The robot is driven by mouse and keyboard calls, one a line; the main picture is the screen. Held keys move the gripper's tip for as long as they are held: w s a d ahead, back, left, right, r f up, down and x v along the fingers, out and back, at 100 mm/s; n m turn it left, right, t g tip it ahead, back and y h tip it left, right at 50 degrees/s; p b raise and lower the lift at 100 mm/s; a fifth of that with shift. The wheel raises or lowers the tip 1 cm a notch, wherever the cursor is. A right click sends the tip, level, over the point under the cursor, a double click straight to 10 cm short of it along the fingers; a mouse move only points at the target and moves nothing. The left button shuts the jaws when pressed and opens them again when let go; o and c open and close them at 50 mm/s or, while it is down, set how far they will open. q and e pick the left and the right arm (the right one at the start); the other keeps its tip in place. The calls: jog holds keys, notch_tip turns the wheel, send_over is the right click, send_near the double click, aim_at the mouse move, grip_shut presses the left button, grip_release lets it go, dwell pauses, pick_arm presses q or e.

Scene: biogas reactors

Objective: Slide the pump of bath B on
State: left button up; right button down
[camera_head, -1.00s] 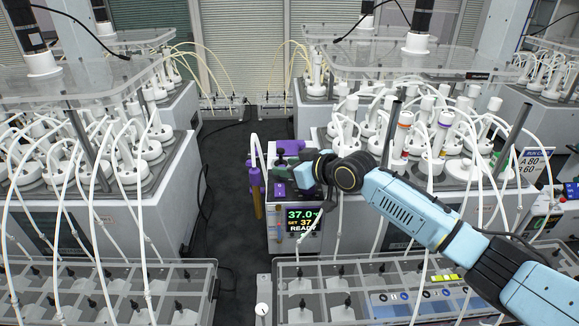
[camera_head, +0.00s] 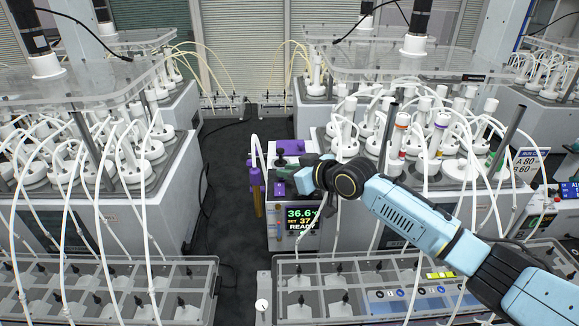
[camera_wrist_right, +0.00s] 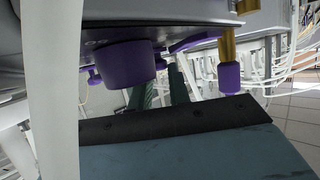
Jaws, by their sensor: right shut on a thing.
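The bath unit is a white box with a purple top (camera_head: 295,149) and a black knob, in the middle of the head view. Its display (camera_head: 301,217) reads 36.6, SET 37, READY. I cannot read a letter on it. My right gripper (camera_head: 297,178) reaches in from the right at the unit's top front edge, shut on a small part there, which its fingers hide. My left gripper is not in view.
Racks of white bottles with looping tubes stand left (camera_head: 130,160) and right of the unit. Divided trays (camera_head: 100,288) lie in front. A sign (camera_head: 526,165) reads A 80, B 60. Dark floor (camera_head: 228,180) is free left of the unit.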

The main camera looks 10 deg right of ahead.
jog(key=c, duration=1.3)
grip_release()
jog(key=shift+s+a, duration=0.15)
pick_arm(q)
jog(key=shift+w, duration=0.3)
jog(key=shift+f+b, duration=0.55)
pick_arm(e)
jog(key=v, duration=1.3)
jog(key=shift+d, duration=0.2)
jog(key=shift+s+f, duration=0.1)
